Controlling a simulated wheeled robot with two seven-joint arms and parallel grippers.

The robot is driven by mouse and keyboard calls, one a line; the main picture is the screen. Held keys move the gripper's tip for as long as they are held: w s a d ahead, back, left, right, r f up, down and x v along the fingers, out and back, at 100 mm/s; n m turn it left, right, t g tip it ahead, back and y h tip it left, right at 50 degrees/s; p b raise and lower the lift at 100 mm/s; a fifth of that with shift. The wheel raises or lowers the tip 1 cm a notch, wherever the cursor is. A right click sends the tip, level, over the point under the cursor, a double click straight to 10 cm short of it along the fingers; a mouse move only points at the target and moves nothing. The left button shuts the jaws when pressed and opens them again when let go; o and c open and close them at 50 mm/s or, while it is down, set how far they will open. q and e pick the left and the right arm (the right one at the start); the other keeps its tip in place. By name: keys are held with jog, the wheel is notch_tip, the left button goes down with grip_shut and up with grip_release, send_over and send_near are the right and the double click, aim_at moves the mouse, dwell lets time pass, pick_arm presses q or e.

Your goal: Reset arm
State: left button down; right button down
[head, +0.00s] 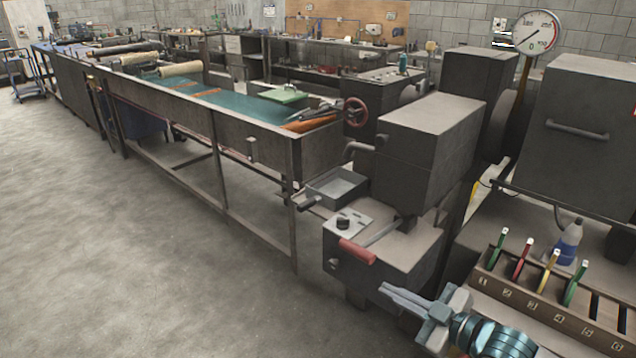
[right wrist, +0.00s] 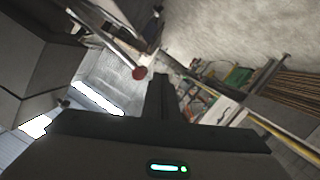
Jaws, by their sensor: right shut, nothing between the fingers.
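My right gripper (head: 386,291) is at the bottom of the head view, to the right of centre. Its fingers are together and hold nothing. In the right wrist view the dark fingers (right wrist: 160,88) point up the picture, also together. In the head view the gripper is apart from the red-handled lever (head: 357,251) on the grey machine in front of it, and lower in the picture. A red round end (right wrist: 139,73) on a rod shows near the fingertips in the wrist view. My left gripper is not in view.
The grey machine (head: 430,125) carries a small metal tray (head: 337,186) and a red handwheel (head: 355,112). A numbered rack (head: 540,318) with several coloured-handled tools and a spray bottle (head: 567,243) stand at the right. A long bench runs back left; the floor at left is clear.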

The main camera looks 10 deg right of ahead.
jog(key=s+a+f+m+g+h, duration=0.1)
jog(key=s+f+m+g+h, duration=0.35)
jog(key=s+f, duration=0.85)
jog(key=s+a+f+m+g+h, duration=0.25)
jog(key=s+f+m+g, duration=0.55)
jog(key=s, duration=0.9)
jog(key=w+a+f+n+t, duration=0.1)
jog(key=w+f+t, duration=0.15)
jog(key=f, duration=0.85)
jog(key=w+a+f+n+t, duration=0.15)
jog(key=w+f, duration=0.25)
jog(key=f, duration=0.7)
jog(key=s+a+f+t, duration=0.1)
jog(key=s+f, duration=0.2)
jog(key=f, duration=1)
jog(key=shift+s+a+f+n+t+y, duration=0.15)
jog(key=shift+s+a+n+t+y, duration=0.05)
jog(key=shift+a+n+t+y, duration=0.15)
